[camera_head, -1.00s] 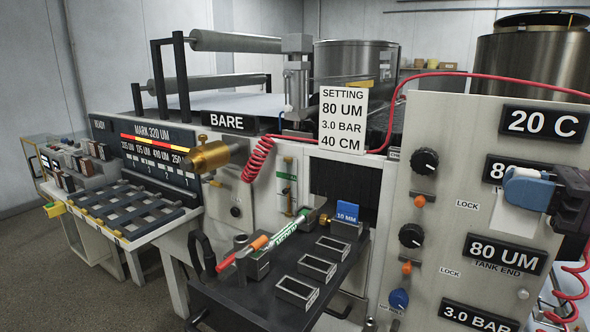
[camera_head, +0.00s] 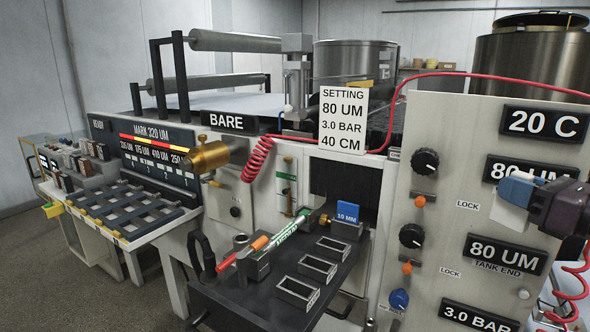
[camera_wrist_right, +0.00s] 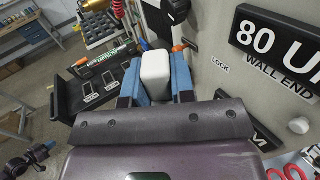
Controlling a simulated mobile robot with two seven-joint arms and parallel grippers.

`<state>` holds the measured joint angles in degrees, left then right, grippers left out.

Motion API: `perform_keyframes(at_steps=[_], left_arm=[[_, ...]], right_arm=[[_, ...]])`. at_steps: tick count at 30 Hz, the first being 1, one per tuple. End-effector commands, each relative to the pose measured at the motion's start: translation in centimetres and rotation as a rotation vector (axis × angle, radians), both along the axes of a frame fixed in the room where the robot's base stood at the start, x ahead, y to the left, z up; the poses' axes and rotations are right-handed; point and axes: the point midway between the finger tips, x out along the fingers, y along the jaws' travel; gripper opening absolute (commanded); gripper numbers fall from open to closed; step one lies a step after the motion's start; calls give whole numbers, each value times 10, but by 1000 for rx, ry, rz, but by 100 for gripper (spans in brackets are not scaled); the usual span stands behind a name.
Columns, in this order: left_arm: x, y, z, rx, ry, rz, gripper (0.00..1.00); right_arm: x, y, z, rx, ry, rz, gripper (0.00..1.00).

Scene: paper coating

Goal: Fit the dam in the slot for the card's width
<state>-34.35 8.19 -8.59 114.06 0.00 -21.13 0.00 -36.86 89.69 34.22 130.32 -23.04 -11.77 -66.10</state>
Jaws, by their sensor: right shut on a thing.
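My right gripper (camera_head: 514,191) comes in from the right edge, in front of the control panel. In the right wrist view its blue fingers (camera_wrist_right: 156,84) are shut on a white block (camera_wrist_right: 155,68) with rounded edges. In the head view a pale piece (camera_head: 512,217) shows just below the fingers. I cannot tell whether it is the dam. The setting card (camera_head: 342,120) reads 80 UM, 3.0 BAR and 40 CM. A blue block marked 10 MM (camera_head: 347,214) stands at the back of the dark shelf. My left gripper is out of view.
The dark shelf (camera_head: 230,299) has several open trays (camera_head: 298,291) and a green-white pen (camera_head: 285,233). Panel knobs (camera_head: 425,161) stick out left of the gripper. A red hose (camera_head: 470,74) arcs over the panel. A rack with small blocks (camera_head: 75,165) stands far left.

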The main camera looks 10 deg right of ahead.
Motion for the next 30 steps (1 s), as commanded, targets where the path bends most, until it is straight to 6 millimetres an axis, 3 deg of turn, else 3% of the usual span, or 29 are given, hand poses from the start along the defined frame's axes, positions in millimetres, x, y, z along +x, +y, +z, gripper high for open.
perform_keyframes(at_steps=[8,17,30], left_arm=[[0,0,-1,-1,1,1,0],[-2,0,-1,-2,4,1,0],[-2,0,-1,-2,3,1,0]], right_arm=[[9,-11,-33,4,-3,-137,0],[15,-16,-88,12,-2,-300,0],[17,9,-173,10,1,-459,0]])
